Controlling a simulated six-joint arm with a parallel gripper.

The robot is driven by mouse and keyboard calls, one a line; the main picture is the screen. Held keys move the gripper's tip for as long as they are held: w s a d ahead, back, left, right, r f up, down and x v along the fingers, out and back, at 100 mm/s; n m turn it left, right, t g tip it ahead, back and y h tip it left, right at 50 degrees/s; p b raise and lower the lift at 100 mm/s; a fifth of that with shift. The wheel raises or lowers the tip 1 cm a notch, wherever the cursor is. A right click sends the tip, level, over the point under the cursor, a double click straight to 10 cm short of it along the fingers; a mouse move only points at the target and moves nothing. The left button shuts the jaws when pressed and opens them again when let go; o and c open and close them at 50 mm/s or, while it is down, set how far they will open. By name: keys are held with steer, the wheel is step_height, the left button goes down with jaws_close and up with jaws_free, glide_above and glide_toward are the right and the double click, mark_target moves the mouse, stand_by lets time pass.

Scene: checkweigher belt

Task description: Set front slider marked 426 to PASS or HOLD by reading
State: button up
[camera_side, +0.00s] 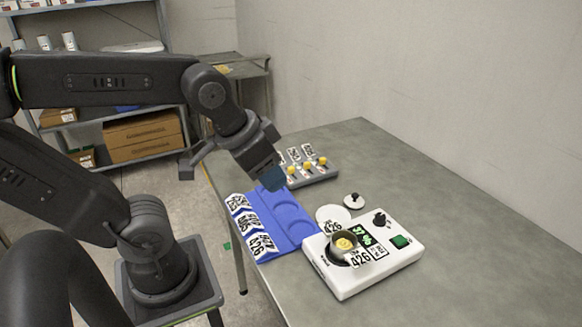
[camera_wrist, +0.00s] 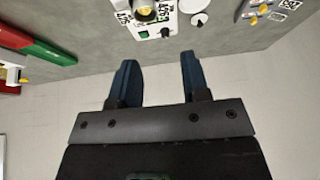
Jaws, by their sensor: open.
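The slider panel (camera_side: 325,178), a grey block with several yellow knobs and white number labels, stands at the back of the bench. Its numbers and knob settings are too small to read surely. Part of it shows at the upper right of the wrist view (camera_wrist: 270,14). The white scale (camera_side: 395,262) carries a small cup (camera_side: 343,245) with yellow contents and a 426 tag. Its green display (camera_side: 360,235) seems to begin with 37; the rest is unclear. My gripper (camera_wrist: 157,56) is open and empty, with blue fingers. In the side view it hangs left of the panel, partly overlapping it.
A blue tray (camera_side: 281,217) with number tags, one reading 426, lies left of the scale. A white lid (camera_side: 334,217) and a small black-knobbed disc (camera_side: 354,201) lie behind the scale. The bench right of the panel is clear. Red and green items (camera_wrist: 40,50) show at the wrist view's left.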

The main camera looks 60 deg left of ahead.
steer(key=w+a+r+g, duration=0.1)
steer(key=w+a+r, duration=0.1)
steer(key=w+a, duration=0.45)
steer(key=g, duration=0.4)
glide_above(291, 167)
step_height(291, 167, down, 12)
step_height(291, 167, down, 14)
steer(key=shift+d+r, duration=0.1)
steer(key=shift+r, duration=0.1)
jaws_close()
